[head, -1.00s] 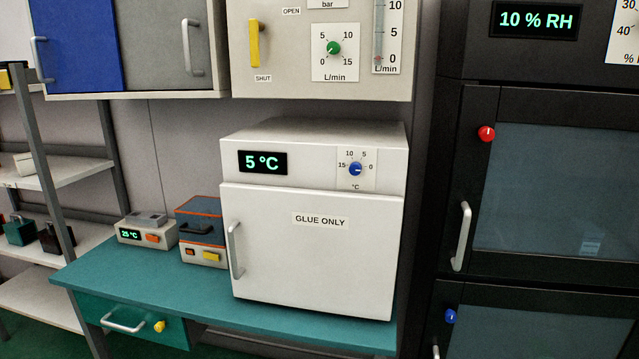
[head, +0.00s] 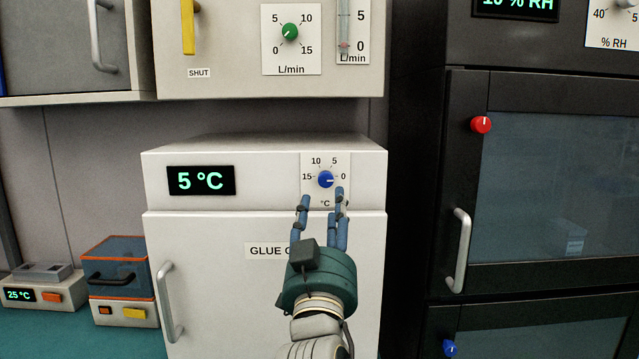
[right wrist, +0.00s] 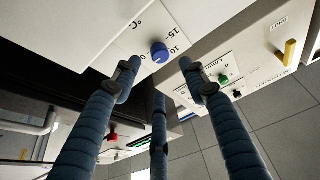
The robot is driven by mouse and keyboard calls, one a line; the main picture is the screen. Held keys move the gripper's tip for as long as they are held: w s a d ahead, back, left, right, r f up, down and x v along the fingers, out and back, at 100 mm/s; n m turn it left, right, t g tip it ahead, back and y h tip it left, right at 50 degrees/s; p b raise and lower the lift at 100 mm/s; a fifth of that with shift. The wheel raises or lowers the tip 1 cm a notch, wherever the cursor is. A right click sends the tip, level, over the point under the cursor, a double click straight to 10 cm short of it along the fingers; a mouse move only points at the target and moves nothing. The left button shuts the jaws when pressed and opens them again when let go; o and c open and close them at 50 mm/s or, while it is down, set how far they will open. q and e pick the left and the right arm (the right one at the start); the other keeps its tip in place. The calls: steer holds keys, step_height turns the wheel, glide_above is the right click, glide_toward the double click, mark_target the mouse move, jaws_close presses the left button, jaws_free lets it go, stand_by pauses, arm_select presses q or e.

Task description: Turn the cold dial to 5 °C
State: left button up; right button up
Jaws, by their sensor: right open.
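The blue cold dial (head: 326,179) sits on a white scale plate marked 15, 10, 5 and 0 °C, on the white GLUE ONLY fridge (head: 220,230). Its white mark appears to point right, toward the 0. The fridge display (head: 201,180) reads 5 °C. My right gripper (head: 322,198) is open and empty, its fingers spread just below and in front of the dial. In the right wrist view the dial (right wrist: 159,52) shows between and beyond the fingertips, apart from them. My left gripper is not in view.
A panel with a green flow knob (head: 290,32) and a yellow handle (head: 188,26) hangs above the fridge. A dark cabinet with a red knob (head: 481,125) stands at the right. Small devices, one an orange-trimmed box (head: 121,275), stand on the teal bench at the left.

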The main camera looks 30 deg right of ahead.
mark_target(326, 183)
steer(key=p+x, duration=0.1)
steer(key=x, duration=0.4)
steer(key=shift+w+d+p, duration=0.1)
steer(key=shift+w+p, duration=0.2)
steer(key=shift+p, duration=0.05)
steer(key=shift+p+x, duration=0.3)
steer(key=shift+x, duration=0.75)
steer(key=shift+w+f, duration=0.1)
steer(key=shift+c, duration=1)
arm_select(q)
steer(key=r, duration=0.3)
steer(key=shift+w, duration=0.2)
arm_select(e)
steer(key=c, duration=0.9)
